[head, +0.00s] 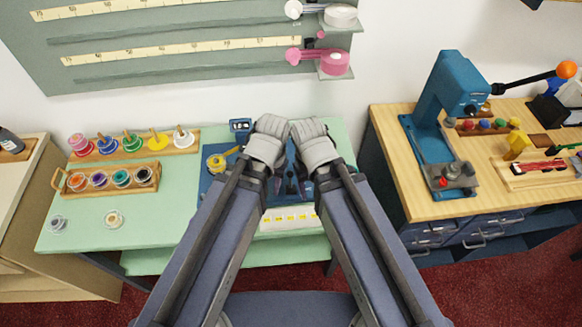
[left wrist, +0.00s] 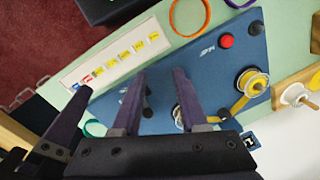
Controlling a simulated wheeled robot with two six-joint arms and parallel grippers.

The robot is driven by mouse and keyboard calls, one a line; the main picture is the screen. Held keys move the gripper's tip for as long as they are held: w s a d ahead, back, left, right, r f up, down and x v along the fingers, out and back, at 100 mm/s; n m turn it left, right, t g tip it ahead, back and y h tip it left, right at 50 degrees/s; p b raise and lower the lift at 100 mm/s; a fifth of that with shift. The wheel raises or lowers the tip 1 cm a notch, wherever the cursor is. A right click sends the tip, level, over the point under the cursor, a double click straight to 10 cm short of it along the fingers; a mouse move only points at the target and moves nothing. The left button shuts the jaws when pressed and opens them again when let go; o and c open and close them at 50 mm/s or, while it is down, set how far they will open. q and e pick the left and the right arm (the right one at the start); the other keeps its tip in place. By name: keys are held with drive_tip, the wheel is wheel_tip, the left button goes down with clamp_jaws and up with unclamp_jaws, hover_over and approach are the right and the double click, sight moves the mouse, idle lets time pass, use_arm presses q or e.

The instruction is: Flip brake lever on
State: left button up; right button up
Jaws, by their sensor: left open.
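A blue machine panel (head: 212,185) lies on the green counter, largely covered by my arms. In the left wrist view the panel (left wrist: 215,75) carries a red button (left wrist: 227,41), a yellow spool (left wrist: 252,82) with a yellow arm, and a small dark upright knob (left wrist: 147,112), possibly the brake lever. My left gripper (left wrist: 158,74) is open over the panel, its two dark fingers apart. The knob shows between them; I cannot tell whether they touch it. The lever's setting is unclear.
Racks of colored spools (head: 112,180) stand at the left of the green counter (head: 150,230). A white strip with yellow labels (head: 290,219) lies at its front edge. A blue press (head: 455,90) stands on the wooden bench at right. The counter's front left is mostly clear.

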sight(290, 180)
use_arm(q)
drive_tip(key=w+d+r+n+p, duration=0.1)
drive_tip(key=w+d+r+p, duration=0.1)
drive_tip(key=w, duration=0.3)
drive_tip(key=w+d+r+p, duration=0.1)
drive_tip(key=w+d+r, duration=0.1)
drive_tip(key=w, duration=0.3)
drive_tip(key=w+d+r+n+p, duration=0.1)
drive_tip(key=w+d+r+p, duration=0.1)
drive_tip(key=w, duration=0.4)
drive_tip(key=shift+d+n+h+p, duration=0.3)
drive_tip(key=shift+d, duration=0.2)
clamp_jaws()
drive_tip(key=f+b, duration=1)
drive_tip(key=shift+s+a+f+b, duration=0.25)
drive_tip(key=shift+b, duration=0.05)
drive_tip(key=s, duration=0.4)
drive_tip(key=shift+a, duration=0.2)
drive_tip(key=shift+f, duration=0.1)
drive_tip(key=shift+a, duration=0.1)
